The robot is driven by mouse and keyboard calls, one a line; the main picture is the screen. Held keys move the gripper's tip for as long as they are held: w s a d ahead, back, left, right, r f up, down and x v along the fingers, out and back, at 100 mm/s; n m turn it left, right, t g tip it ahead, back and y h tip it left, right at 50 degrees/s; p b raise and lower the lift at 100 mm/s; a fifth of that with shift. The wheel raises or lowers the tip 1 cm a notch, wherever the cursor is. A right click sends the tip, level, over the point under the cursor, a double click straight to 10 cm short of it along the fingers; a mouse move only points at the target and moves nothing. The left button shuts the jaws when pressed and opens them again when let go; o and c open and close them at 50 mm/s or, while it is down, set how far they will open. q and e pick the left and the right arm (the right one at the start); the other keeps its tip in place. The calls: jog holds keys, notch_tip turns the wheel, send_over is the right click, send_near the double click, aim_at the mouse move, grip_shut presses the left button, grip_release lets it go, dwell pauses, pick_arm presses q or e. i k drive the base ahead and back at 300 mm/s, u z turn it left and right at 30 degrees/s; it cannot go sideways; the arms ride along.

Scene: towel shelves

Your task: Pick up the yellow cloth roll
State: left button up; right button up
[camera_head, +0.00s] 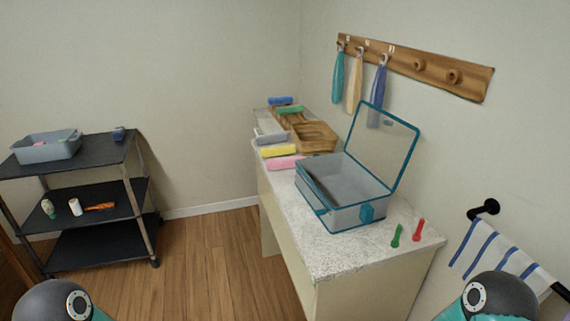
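The yellow cloth roll (279,151) lies on the speckled countertop (340,253), near its left edge. A grey roll (271,138) lies just behind it and a pink roll (286,162) just in front. Neither of my grippers is in view. Only rounded dark and teal parts of my arms show at the bottom left and bottom right, well apart from the roll.
An open grey box with a teal-rimmed lid (345,218) stands right of the rolls. A wooden tray (315,136) is behind it. Green (396,236) and red (418,230) items lie in front. A black shelf cart (95,152) stands left, with open floor between.

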aim_at(273, 151)
jog(key=u, duration=0.5)
jog(key=k, duration=0.35)
jog(key=u, duration=0.75)
jog(key=k, duration=0.9)
jog(key=u, duration=0.9)
jog(key=i, duration=0.75)
jog(key=z, duration=0.4)
jog(key=i, duration=1.7)
jog(key=z, duration=0.65)
jog(key=i, duration=1.45)
jog(key=z, duration=1.2)
jog(key=i, duration=1.05)
jog(key=z, duration=1)
jog(key=i, duration=0.4)
jog(key=z, duration=0.2)
